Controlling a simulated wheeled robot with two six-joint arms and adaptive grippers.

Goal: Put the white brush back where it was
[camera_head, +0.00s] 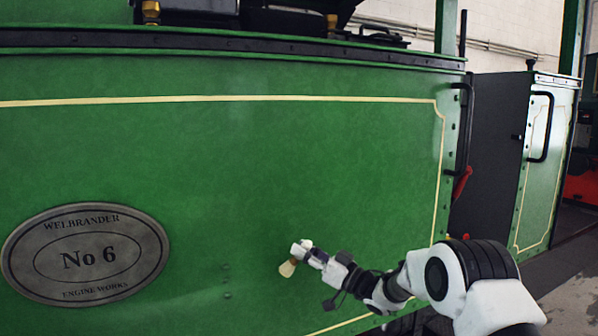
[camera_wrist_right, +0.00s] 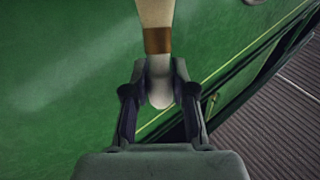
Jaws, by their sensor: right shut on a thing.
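The white brush (camera_head: 287,269) is held in my right gripper (camera_head: 308,253), in front of the green side of the tram. Its pale, cream bristle end points down and left in the head view. In the right wrist view the brush (camera_wrist_right: 157,14) stands up between the two fingers of the right gripper (camera_wrist_right: 156,88), with a brown band above a rounded white end. The fingers are shut on that white end. I cannot tell whether the bristles touch the green panel. My left gripper is out of view.
The green tram side (camera_head: 260,170) fills most of the head view, with an oval "No 6" plate (camera_head: 88,254) at the left. A black handrail (camera_head: 463,130) and an open gap are at the right. Ribbed dark flooring (camera_wrist_right: 285,110) shows in the wrist view.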

